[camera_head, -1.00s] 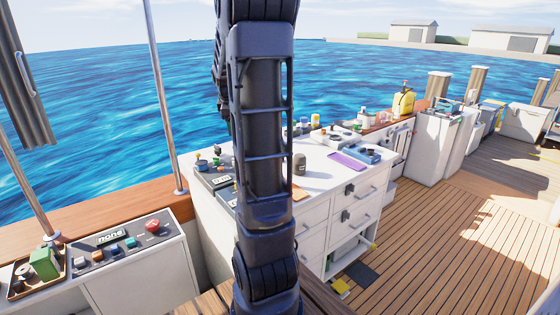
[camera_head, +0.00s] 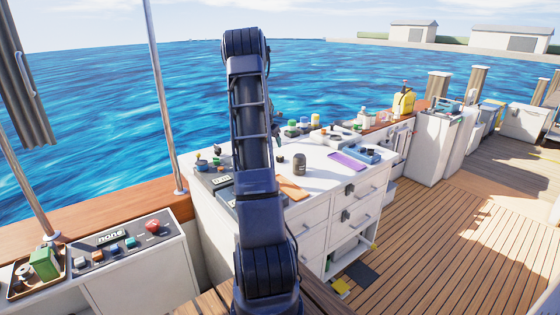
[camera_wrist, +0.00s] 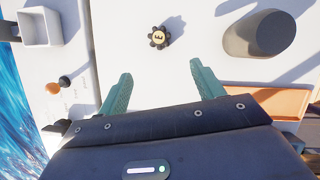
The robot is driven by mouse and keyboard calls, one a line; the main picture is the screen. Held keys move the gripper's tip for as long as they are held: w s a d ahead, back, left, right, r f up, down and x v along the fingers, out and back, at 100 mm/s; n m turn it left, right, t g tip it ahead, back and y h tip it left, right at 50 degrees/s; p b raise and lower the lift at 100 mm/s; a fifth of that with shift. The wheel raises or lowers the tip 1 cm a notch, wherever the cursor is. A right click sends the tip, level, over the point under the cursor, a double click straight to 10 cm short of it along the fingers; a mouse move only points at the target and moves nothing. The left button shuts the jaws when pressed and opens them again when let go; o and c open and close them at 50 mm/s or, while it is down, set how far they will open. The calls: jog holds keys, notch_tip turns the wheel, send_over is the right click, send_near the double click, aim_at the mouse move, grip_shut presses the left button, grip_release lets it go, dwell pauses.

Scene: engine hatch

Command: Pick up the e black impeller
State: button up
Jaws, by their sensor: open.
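The black impeller (camera_wrist: 159,38) lies on the white worktop in the wrist view. It is small and lobed, with a tan centre marked with a dark letter that looks like E. My gripper (camera_wrist: 162,70) is open, its two green fingers spread apart with nothing between them. The impeller sits just beyond the fingertips, roughly centred between them, and appears apart from both. In the head view my arm covers part of the worktop, and I cannot make out the impeller for sure there.
A dark grey cylinder (camera_wrist: 262,34) stands right of the impeller, also in the head view (camera_head: 299,164). An orange board (camera_wrist: 272,104) lies near the right finger. A white open box (camera_wrist: 41,28) and small knobs are at left. A purple sheet (camera_head: 347,162) lies on the worktop (camera_head: 318,178).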

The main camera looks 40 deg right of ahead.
aim_at(279, 157)
jog(key=shift+d+x, duration=0.15)
jog(key=shift+x, duration=1.9)
jog(key=shift+d+x, duration=0.15)
jog(key=shift+x, duration=1.95)
jog(key=shift+d+x, duration=0.2)
jog(key=shift+x, duration=1.85)
jog(key=shift+r, duration=0.2)
jog(key=c, duration=1.1)
jog(key=shift+r, duration=0.1)
